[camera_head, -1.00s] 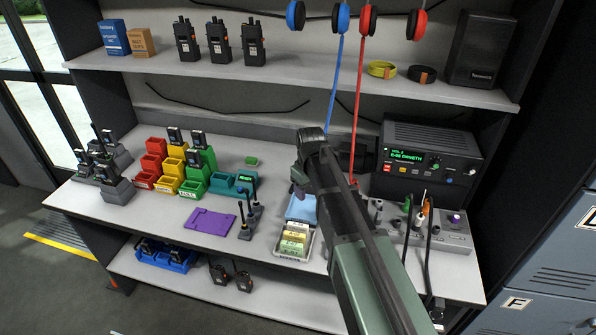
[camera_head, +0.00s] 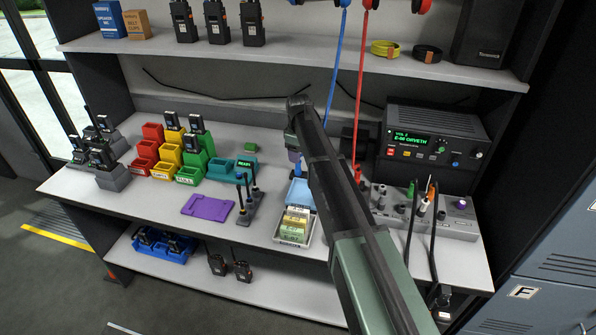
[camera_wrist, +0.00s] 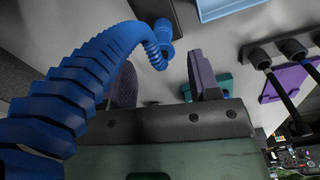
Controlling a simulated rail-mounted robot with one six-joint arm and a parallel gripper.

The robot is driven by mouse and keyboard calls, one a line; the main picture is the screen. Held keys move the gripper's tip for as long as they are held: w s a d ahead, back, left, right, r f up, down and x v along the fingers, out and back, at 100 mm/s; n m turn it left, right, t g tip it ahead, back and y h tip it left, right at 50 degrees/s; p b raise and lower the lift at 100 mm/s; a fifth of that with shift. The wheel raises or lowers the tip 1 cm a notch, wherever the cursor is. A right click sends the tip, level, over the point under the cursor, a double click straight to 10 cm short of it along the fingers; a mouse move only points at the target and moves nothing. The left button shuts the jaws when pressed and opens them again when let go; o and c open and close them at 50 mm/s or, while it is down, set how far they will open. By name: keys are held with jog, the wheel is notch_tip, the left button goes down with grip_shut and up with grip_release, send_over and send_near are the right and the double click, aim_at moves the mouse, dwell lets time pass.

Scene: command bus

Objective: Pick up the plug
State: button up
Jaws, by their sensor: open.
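A dark blue plug (camera_wrist: 163,38) on the end of a ribbed blue cord (camera_wrist: 70,95) shows at the top of the wrist view. My gripper (camera_wrist: 163,72) is open and empty, with one purple finger pad on either side below the plug. The plug lies around the gap's far end; I cannot tell whether it is between the tips or just beyond. In the head view the blue cord (camera_head: 338,60) hangs down and passes behind my arm. There my gripper (camera_head: 293,150) points down above the bench, and the plug is hard to make out.
A light blue tray (camera_head: 301,192) and a box of labelled cards (camera_head: 294,224) sit below my gripper. A red cord (camera_head: 362,90), a radio (camera_head: 430,142) and a socket panel (camera_head: 452,215) are right.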

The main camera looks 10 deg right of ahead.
aim_at(298, 168)
notch_tip(298, 168, down, 5)
jog(key=b, duration=0.5)
jog(key=shift+s+a+f, duration=0.1)
jog(key=shift+a+f, duration=0.05)
jog(key=shift+f, duration=0.05)
jog(key=shift+r, duration=0.25)
jog(key=c, duration=0.9)
jog(key=shift+r+p, duration=0.1)
jog(key=shift+p, duration=0.2)
notch_tip(298, 168, up, 10)
jog(key=p, duration=1)
jog(key=shift+r, duration=0.1)
jog(key=shift+f, duration=0.2)
jog(key=shift+r, duration=0.1)
